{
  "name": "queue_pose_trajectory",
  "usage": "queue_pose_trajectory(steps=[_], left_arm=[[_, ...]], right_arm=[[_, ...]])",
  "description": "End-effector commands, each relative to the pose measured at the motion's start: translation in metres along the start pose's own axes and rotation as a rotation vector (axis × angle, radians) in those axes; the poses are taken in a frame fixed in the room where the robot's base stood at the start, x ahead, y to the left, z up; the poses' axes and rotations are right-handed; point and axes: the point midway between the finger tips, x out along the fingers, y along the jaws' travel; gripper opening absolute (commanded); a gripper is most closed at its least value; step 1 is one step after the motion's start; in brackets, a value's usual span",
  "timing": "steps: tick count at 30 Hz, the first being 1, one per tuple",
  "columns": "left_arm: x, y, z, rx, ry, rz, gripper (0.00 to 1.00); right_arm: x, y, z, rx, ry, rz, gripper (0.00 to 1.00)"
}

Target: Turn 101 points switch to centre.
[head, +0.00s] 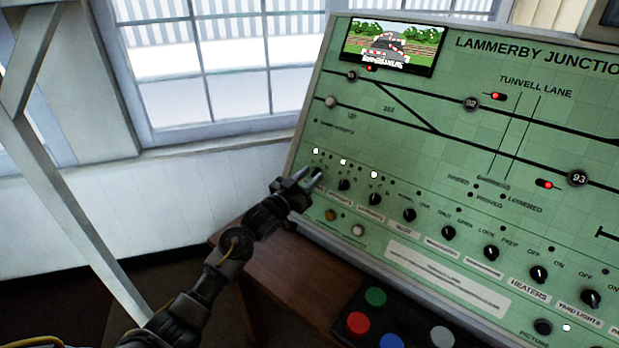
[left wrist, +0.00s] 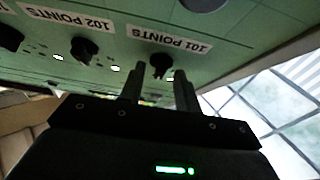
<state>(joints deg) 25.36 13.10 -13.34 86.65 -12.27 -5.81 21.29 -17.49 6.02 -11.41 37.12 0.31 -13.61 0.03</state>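The 101 points switch (left wrist: 160,66) is a black rotary knob beside its white "101 POINTS" label (left wrist: 170,40) in the left wrist view, which shows the panel upside down. In the head view it is at the panel's left edge, partly hidden by my left gripper (head: 304,178). My left gripper's two fingers (left wrist: 158,88) are apart, with the knob showing in the gap between their tips. I cannot tell whether they touch it. A lit white lamp (left wrist: 170,79) shows near the knob. The knob's exact pointing direction is hard to read. My right gripper is not in view.
The 102 points knob (left wrist: 84,48) is close beside, with more knobs such as this one (head: 409,215) along the row. A box with coloured buttons (head: 375,297) stands in front of the green panel (head: 420,130). A wooden table (head: 285,290) lies below; a window (head: 215,70) is behind.

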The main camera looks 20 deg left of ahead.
Motion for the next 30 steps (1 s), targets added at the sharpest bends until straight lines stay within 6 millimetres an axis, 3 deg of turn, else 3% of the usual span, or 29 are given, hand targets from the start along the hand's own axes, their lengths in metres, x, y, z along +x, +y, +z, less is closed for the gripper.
queue_pose_trajectory(steps=[5,18,24,30], left_arm=[[-0.013,0.000,0.001,0.000,0.000,-0.001,0.33],[-0.092,-0.001,0.002,0.001,-0.002,-0.001,0.33],[-0.106,0.000,0.001,0.000,-0.001,0.000,0.33],[-0.107,-0.001,0.000,0.000,-0.001,0.000,0.33]], right_arm=[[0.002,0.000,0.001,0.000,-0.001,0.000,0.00],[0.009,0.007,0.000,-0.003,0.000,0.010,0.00],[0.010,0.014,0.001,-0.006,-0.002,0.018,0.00],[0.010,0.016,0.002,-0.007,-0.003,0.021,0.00]])
